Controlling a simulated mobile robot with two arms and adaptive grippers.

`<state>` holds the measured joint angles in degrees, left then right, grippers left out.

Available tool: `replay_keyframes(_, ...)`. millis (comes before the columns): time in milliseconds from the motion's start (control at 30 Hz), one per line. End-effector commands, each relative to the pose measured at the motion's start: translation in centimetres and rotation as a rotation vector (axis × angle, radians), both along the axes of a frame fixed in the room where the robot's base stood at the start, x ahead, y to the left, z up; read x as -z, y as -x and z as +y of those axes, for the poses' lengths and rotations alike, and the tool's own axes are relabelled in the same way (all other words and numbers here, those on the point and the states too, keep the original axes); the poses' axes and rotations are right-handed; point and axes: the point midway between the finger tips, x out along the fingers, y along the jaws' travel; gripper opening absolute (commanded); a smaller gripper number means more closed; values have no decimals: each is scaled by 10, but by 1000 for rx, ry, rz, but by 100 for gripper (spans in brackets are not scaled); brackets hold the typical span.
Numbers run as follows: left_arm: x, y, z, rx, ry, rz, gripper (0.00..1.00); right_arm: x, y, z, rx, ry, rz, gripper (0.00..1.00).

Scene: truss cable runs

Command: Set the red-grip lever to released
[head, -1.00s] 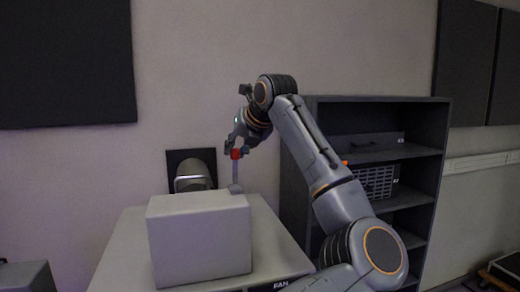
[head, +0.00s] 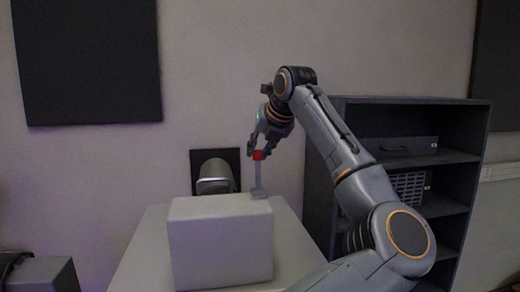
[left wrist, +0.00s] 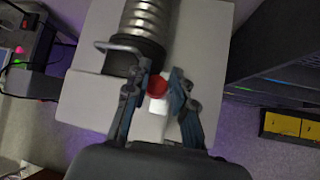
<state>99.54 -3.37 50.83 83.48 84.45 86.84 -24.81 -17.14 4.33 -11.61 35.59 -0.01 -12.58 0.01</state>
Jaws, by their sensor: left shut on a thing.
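The red grip (head: 258,155) tops a thin grey lever (head: 259,177), which stands nearly upright at the back right of a pale grey box (head: 220,243). My left gripper (head: 260,149) reaches down to the lever from above and is shut on the red grip. In the left wrist view the red grip (left wrist: 157,87) sits between the two fingers of my left gripper (left wrist: 156,84). The lever's shaft is mostly hidden there. My right gripper is in neither view.
The box stands on a grey table (head: 140,255). A ribbed round duct (head: 214,178) comes from a dark wall plate behind it, close to the lever. A dark shelf unit (head: 462,155) stands right of the table. A dark panel (head: 88,60) hangs on the wall.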

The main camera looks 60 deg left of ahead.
Motion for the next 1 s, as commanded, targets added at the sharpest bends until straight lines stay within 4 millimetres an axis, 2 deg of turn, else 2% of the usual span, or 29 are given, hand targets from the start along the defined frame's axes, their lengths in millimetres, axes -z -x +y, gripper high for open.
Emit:
replay_keyframes(33,0,1,1,-2,0,0,26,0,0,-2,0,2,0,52)
replay_keyframes(133,0,1,1,-2,1,1,46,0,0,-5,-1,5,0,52)
replay_keyframes(167,0,1,0,-2,1,1,48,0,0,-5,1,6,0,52)
replay_keyframes(433,0,0,0,-1,2,0,48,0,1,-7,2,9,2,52)
replay_keyframes(567,-7,0,-6,1,0,-1,48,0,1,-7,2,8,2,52)
replay_keyframes(1000,-70,7,-64,0,1,-1,48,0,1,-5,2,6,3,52)
